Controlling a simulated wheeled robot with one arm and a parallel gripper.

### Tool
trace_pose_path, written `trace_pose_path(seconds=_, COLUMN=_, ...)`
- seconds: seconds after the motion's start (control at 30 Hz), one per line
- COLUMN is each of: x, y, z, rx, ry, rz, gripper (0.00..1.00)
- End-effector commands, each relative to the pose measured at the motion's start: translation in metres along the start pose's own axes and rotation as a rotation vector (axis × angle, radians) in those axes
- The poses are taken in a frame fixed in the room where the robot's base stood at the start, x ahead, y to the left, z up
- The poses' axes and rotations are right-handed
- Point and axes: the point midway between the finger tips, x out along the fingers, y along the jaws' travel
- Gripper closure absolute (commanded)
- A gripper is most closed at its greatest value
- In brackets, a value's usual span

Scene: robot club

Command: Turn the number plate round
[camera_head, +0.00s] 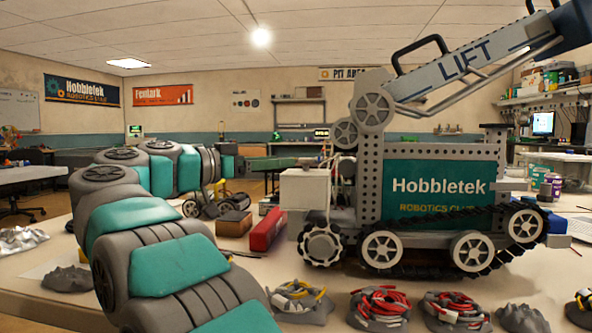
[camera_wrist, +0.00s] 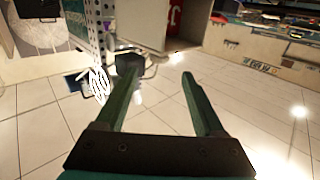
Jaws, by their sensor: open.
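My gripper (camera_wrist: 159,72) shows in the wrist view with its two dark green fingers spread apart and nothing between them. Ahead of the fingertips is a pale box (camera_wrist: 150,32) on the front of the club robot. Beside it, a red surface with a white mark (camera_wrist: 174,17) is partly hidden by the box; I cannot tell whether it is the number plate. In the head view, the club robot (camera_head: 430,190) stands on the table, with the pale box (camera_head: 305,188) on its left end. No number plate is clearly readable there. My fingers are not clear in the head view.
A red case (camera_head: 267,229) and a brown block (camera_head: 234,223) lie left of the robot. Several grey trays of cables (camera_head: 379,306) line the front of the table (camera_head: 150,308). A raised LIFT arm (camera_head: 470,66) extends up and right. Tiled floor (camera_wrist: 70,135) shows below my gripper.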

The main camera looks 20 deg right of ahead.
Motion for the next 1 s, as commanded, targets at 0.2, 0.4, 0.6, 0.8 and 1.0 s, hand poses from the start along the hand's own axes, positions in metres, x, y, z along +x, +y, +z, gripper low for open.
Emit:
trace_pose_path(seconds=0.2, x=0.035, y=0.001, z=0.004, rx=0.004, ry=-0.001, rz=0.004, gripper=0.30)
trace_pose_path(seconds=0.4, x=0.059, y=0.001, z=0.003, rx=0.002, ry=-0.001, rz=0.004, gripper=0.30)
trace_pose_path(seconds=0.6, x=0.069, y=0.001, z=-0.001, rx=0.002, ry=0.001, rz=0.001, gripper=0.30)
trace_pose_path(seconds=0.8, x=0.069, y=0.001, z=-0.001, rx=0.002, ry=0.001, rz=0.000, gripper=0.30)
trace_pose_path(seconds=1.0, x=0.069, y=0.001, z=-0.001, rx=0.002, ry=0.001, rz=0.000, gripper=0.50)
